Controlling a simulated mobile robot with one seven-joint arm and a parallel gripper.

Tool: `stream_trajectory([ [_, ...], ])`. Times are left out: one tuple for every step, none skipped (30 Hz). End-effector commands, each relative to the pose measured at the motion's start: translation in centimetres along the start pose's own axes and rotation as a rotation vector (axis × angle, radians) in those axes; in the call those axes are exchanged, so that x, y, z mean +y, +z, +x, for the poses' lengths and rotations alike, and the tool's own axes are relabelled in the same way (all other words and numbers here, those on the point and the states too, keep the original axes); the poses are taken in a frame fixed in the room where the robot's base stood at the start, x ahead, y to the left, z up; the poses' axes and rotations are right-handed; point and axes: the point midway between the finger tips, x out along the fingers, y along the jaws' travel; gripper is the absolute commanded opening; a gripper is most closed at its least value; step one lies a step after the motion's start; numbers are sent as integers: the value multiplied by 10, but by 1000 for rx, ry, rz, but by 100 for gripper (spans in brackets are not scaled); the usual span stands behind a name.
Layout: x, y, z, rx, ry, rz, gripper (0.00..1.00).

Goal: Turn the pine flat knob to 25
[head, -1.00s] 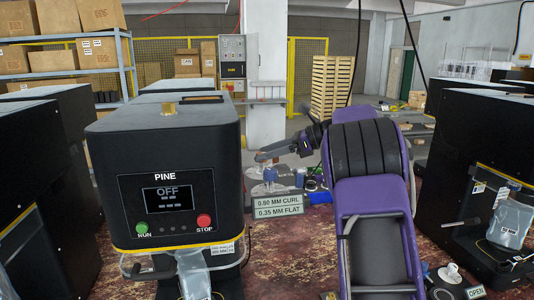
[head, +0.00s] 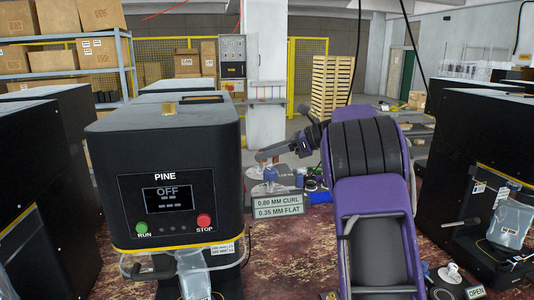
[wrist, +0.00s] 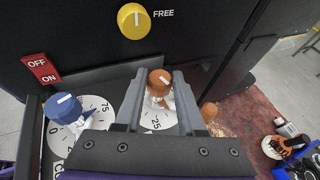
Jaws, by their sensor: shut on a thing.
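In the wrist view, an orange-brown knob (wrist: 159,77) stands on a white round dial (wrist: 157,121) whose printed 25 shows on the near side. My gripper (wrist: 159,83) has a finger on each side of this knob and is shut on it. The knob's top has a light mark, but I cannot tell its exact reading. The gripper's body hides the dial's lower part and any name label. In the head view, the black machine marked PINE (head: 165,177) shows OFF on its display (head: 168,197).
In the wrist view, a blue knob (wrist: 63,108) on its own dial stands left, by a red OFF/ON plate (wrist: 42,68). A yellow knob (wrist: 133,21) marked FREE is above. A sign (head: 278,206) reads 0.80 MM CURL, 0.35 MM FLAT. More black machines stand either side.

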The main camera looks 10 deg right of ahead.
Motion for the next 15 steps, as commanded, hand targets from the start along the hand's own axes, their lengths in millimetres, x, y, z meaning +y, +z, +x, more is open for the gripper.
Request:
stream_trajectory([
  [1,1,0,-1,-12,4,0],
  [1,1,0,-1,-19,8,0],
  [1,1,0,-1,-33,14,0],
  [2,1,0,-1,-46,19,0],
  [2,1,0,-1,-60,25,0],
  [3,1,0,-1,-80,33,0],
  [3,1,0,-1,-97,41,0],
  [4,1,0,-1,-116,49,0],
  [4,1,0,-2,-143,60,0],
  [4,1,0,-2,-165,69,0],
  [5,1,0,-1,-188,79,0],
  [6,1,0,-2,-217,91,0],
  [6,1,1,-2,-241,101,0],
  [6,1,1,-2,-265,110,0],
  [7,1,1,-2,-298,123,0],
])
